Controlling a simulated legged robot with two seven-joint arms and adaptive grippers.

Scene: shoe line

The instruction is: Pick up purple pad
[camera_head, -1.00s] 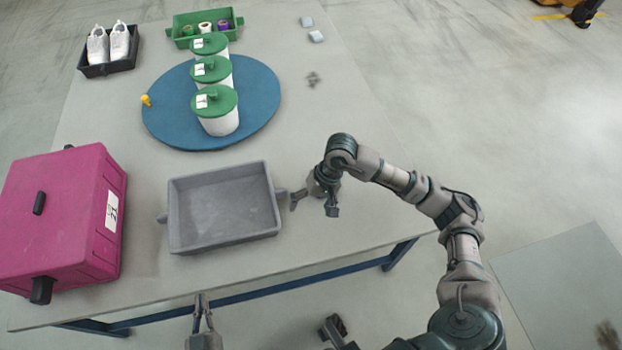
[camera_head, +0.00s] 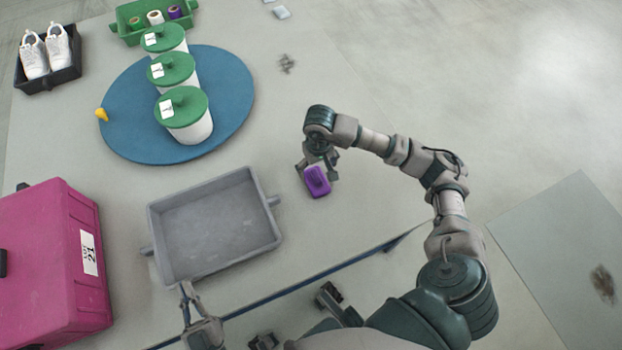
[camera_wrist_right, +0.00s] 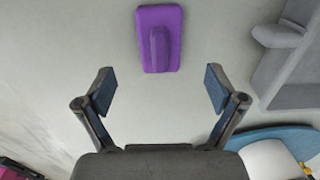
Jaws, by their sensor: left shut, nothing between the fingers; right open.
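The purple pad (camera_head: 317,181) lies flat on the table, right of the grey tray, with a raised ridge along its middle. It also shows in the right wrist view (camera_wrist_right: 160,38) at the top centre. My right gripper (camera_wrist_right: 160,85) is open and empty, its fingers spread on either side of the pad's line, with the pad beyond the fingertips. In the head view my right gripper (camera_head: 317,168) is at the pad's far edge and partly hidden by its own wrist. My left gripper (camera_head: 186,289) is shut and empty at the tray's near left corner.
The empty grey tray (camera_head: 215,228) stands left of the pad. A magenta case (camera_head: 45,270) is at the left. A blue round mat (camera_head: 225,100) holds white tubs with green lids. Shoes in a black tray (camera_head: 58,80) and a green bin (camera_head: 128,33) are farther back.

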